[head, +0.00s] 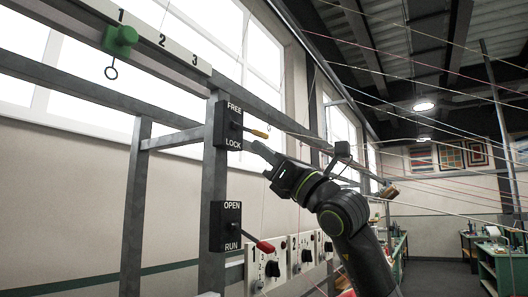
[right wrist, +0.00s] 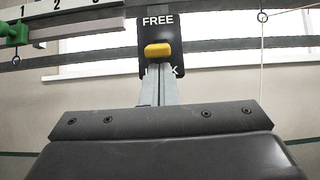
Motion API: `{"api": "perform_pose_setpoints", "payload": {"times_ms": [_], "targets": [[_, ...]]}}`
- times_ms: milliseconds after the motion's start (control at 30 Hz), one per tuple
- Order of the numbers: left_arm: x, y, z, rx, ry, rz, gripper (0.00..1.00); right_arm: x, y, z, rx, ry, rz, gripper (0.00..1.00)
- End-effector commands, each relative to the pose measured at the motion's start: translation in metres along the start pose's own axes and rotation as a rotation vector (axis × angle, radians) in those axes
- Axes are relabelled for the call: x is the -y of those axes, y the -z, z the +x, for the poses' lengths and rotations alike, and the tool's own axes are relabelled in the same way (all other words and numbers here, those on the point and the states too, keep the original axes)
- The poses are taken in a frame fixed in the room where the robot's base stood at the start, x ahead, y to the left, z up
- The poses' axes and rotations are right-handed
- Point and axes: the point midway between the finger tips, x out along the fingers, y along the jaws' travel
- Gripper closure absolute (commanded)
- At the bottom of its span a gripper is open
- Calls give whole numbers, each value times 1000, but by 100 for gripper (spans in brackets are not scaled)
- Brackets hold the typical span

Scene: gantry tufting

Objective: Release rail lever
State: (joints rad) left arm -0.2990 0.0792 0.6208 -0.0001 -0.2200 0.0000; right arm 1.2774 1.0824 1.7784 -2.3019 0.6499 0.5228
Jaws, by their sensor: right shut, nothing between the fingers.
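The rail lever is a black box (head: 222,126) marked FREE at the top and LOCK at the bottom, fixed to a grey post. Its short arm ends in a yellow knob (head: 260,134) that sticks out to the right and slightly down. I cannot tell whether the tips touch the knob. My left gripper is not in view.
A second box (head: 225,226), marked OPEN and RUN, with a red-tipped lever (head: 265,247), is below. Panels with black dials (head: 272,268) stand lower down. Threads cross the right side.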

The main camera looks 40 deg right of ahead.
Motion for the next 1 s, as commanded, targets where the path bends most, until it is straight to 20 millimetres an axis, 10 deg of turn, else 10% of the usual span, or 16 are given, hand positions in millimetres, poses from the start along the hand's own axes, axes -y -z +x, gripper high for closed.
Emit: {"api": "perform_pose_setpoints", "payload": {"times_ms": [1000], "targets": [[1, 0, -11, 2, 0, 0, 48, 0, -21, 2, -131, 0, -1, 100]]}}
